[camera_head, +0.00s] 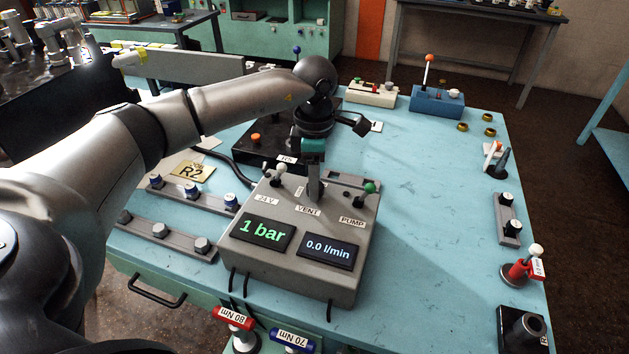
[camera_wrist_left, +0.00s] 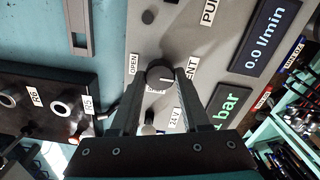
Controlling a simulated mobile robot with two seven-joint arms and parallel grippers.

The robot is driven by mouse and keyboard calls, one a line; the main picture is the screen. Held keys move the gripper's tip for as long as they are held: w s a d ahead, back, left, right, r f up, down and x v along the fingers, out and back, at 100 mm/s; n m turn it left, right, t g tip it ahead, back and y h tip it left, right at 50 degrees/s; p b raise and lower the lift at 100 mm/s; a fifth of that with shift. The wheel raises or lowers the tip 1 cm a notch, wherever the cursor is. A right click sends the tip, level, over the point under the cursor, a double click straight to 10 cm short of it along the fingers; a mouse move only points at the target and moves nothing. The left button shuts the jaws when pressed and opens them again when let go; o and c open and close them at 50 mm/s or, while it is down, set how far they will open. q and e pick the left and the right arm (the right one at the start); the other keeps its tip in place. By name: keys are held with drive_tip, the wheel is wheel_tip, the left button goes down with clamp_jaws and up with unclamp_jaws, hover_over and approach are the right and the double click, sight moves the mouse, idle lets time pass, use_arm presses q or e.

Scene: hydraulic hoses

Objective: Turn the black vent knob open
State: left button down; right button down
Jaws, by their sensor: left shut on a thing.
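The grey control box (camera_head: 235,262) stands on the blue bench, with a green "1 bar" display (camera_head: 262,231) and a "0.0 l/min" display (camera_head: 328,250). My left gripper (camera_head: 314,192) reaches down onto its top behind the VENT label (camera_head: 308,210) and hides the knob in the head view. In the left wrist view the round black vent knob (camera_wrist_left: 159,73) sits between the two fingertips, which are shut on it. Its pale line points right, towards the VENT label. An OPEN label (camera_wrist_left: 134,64) lies left of it; another small label below is partly hidden. My right gripper is not in view.
A white-topped lever (camera_head: 280,169) by 24V and a green-topped lever (camera_head: 370,188) by PUMP flank the gripper closely. A black block (camera_head: 262,150) with hose ports stands behind the box. The bench to the right (camera_head: 430,230) is mostly clear.

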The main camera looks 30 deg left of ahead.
use_arm(q)
drive_tip(key=shift+r, duration=0.1)
idle(0.4)
drive_tip(key=shift+c, duration=1.9)
unclamp_jaws()
wheel_tip(320, 180, up, 15)
drive_tip(key=shift+p, duration=0.3)
drive_tip(key=shift+s, duration=0.1)
